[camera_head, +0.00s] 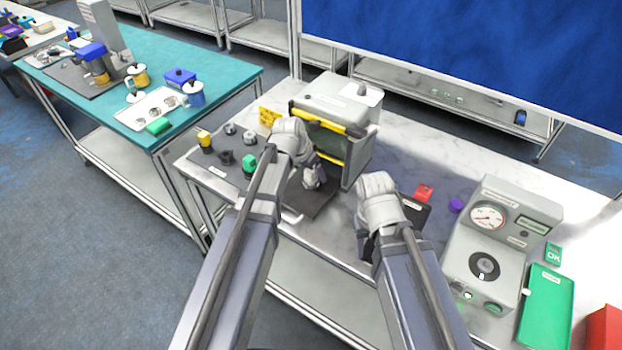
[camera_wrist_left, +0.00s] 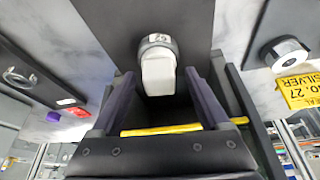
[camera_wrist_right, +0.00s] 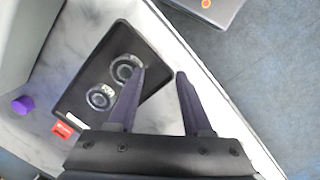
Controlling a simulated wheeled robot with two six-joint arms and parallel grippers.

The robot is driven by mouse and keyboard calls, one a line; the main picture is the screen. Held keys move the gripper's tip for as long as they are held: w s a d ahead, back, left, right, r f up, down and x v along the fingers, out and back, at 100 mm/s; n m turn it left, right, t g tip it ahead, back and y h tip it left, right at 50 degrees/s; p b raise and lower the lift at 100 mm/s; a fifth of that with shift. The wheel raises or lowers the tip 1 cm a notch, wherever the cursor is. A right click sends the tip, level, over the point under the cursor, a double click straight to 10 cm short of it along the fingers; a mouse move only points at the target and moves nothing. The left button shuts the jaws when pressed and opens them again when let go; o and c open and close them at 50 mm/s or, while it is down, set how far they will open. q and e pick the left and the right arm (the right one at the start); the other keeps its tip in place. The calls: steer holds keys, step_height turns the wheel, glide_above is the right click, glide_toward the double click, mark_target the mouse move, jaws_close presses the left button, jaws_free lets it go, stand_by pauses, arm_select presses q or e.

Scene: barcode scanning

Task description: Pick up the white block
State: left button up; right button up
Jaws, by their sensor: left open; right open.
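The white block (camera_wrist_left: 158,74), with a rounded grey and white end (camera_wrist_left: 157,43), shows in the left wrist view against a dark mat (camera_wrist_left: 110,20). My left gripper (camera_wrist_left: 161,73) is open, with its dark fingers on either side of the block. I cannot tell whether they touch it. In the head view a pale piece (camera_head: 313,179) shows beside my left wrist, above the dark mat (camera_head: 318,205). My right gripper (camera_wrist_right: 160,72) is open and empty, with its left fingertip over the edge of a black tray (camera_wrist_right: 75,92).
A grey box with yellow bars (camera_head: 338,112) stands close behind my left gripper. A gauge machine (camera_head: 500,240) and green tray (camera_head: 545,310) are at the right. Knobs and a yellow sign (camera_head: 269,117) lie left. The black tray holds two clear rings (camera_wrist_right: 100,97).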

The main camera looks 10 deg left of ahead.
arm_select(q)
jaws_close()
stand_by(0.6)
steer(key=shift+r, duration=0.25)
arm_select(e)
steer(key=shift+r, duration=0.25)
